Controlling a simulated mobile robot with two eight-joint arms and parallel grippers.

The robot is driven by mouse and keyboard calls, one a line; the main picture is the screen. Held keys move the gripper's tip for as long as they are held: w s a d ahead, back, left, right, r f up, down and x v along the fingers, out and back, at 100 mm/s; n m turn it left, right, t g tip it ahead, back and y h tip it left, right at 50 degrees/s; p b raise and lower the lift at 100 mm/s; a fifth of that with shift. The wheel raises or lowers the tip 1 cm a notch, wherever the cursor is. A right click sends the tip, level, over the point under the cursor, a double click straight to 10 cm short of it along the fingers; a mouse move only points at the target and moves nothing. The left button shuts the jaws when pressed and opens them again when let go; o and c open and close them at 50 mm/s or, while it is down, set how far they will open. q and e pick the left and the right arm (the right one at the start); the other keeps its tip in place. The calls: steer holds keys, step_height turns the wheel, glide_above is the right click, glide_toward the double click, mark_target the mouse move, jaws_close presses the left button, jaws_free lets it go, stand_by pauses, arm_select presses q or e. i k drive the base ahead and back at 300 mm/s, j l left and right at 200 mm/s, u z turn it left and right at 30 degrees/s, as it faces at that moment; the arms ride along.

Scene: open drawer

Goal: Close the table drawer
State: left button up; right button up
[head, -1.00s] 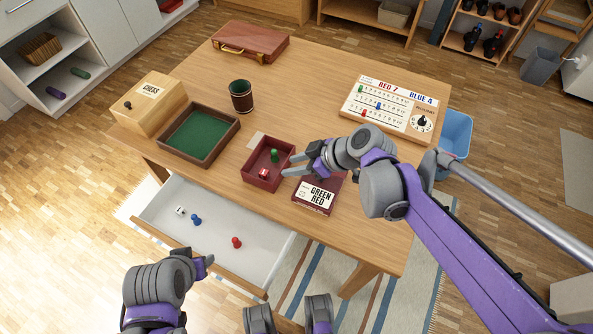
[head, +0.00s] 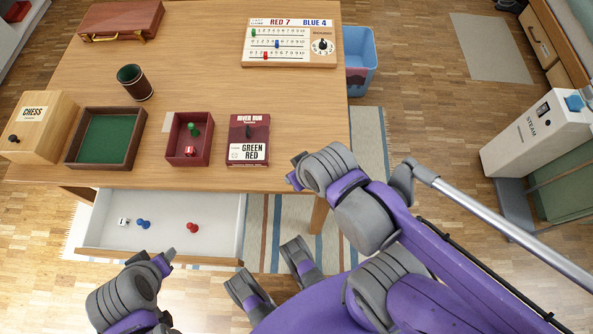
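The table drawer (head: 215,212) is pulled out from the front of the wooden table (head: 205,60). Its white inside holds a white die (head: 124,222), a blue pawn (head: 143,224) and a red pawn (head: 192,228). Its wooden front panel (head: 215,260) faces me. My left gripper (head: 168,258) is just in front of this panel. Its fingers are seen nearly end-on, and I cannot tell if they touch the panel. My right gripper (head: 294,178) is to the right of the drawer, by the table's front right corner; its fingers are mostly hidden behind its own wrist.
On the table stand a chess box (head: 45,130), a green-lined tray (head: 140,128), a dice cup (head: 135,82), a small red tray (head: 172,140), a game box (head: 235,130), a scoreboard (head: 290,58) and a brown case (head: 120,20). A blue bin (head: 360,70) stands right of the table.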

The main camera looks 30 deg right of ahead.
mark_target(220, 216)
steer(key=k+j+u, duration=0.1)
steer(key=j, duration=0.2)
steer(key=k+j+u, duration=0.1)
steer(key=j, duration=0.25)
steer(key=k+j+u, duration=0.1)
steer(key=j, duration=0.25)
steer(key=j+u, duration=0.25)
steer(key=j, duration=0.5)
